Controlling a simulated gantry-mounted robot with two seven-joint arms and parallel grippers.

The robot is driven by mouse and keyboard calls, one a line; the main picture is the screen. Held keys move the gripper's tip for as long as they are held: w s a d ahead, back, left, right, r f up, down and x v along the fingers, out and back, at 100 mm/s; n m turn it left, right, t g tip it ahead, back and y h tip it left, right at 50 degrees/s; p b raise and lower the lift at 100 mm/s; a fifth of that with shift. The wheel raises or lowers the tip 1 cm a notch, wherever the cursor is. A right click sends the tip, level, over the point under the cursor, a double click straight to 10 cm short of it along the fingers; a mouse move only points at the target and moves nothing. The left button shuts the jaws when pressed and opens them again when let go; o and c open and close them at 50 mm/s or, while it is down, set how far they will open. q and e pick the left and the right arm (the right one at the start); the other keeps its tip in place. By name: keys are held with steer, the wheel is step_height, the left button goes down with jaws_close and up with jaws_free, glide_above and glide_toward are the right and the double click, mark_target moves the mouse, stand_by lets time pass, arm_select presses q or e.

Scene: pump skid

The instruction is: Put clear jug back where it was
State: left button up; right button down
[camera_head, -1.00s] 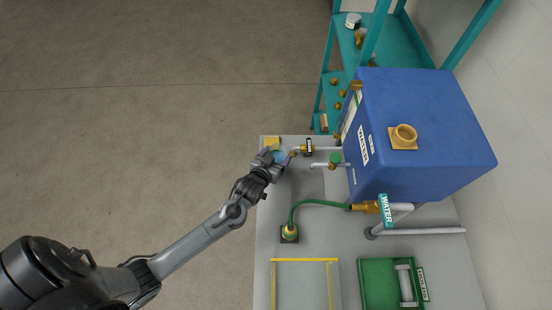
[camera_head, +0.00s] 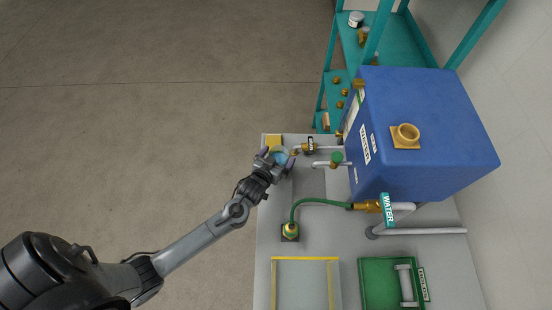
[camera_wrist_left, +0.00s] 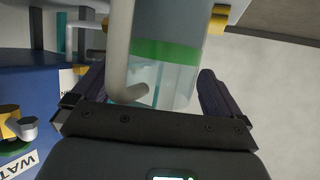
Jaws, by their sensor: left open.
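The clear jug (camera_head: 281,157) stands at the far left corner of the grey skid, beside a yellow patch. It also shows in the left wrist view (camera_wrist_left: 178,75), with a green band, a pale handle and clear bluish contents. My left gripper (camera_head: 278,158) is at the jug. In the left wrist view its dark fingers (camera_wrist_left: 152,88) are spread open on either side of the jug, with a gap visible on the right. Whether the left finger touches the handle I cannot tell. The jug's base is partly hidden. My right gripper is not in view.
Just right of the jug are a pipe with a brass valve (camera_head: 309,147) and a green-handled valve (camera_head: 336,158). The blue tank (camera_head: 430,120) stands beyond. A green hose (camera_head: 318,202) and a yellow-edged frame (camera_head: 303,259) lie nearer. Open floor is to the left.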

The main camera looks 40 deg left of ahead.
arm_select(q)
steer(key=shift+r, duration=0.2)
steer(key=s+d+r+m+g+h, duration=0.1)
steer(key=s+d+r+g, duration=0.1)
steer(key=s, duration=0.6)
steer(key=s+d+r+m+g, duration=0.1)
steer(key=s+d+r+g, duration=0.1)
steer(key=s, duration=0.7)
steer(key=s+d+r+m+g+h, duration=0.1)
steer(key=s+r+g, duration=0.3)
steer(key=s, duration=0.5)
steer(key=shift+s+d+m+g+h, duration=0.15)
steer(key=shift+d+m+g+h, duration=0.25)
steer(key=shift+d+g, duration=0.45)
step_height(320, 180, up, 16)
steer(key=p, duration=1.6)
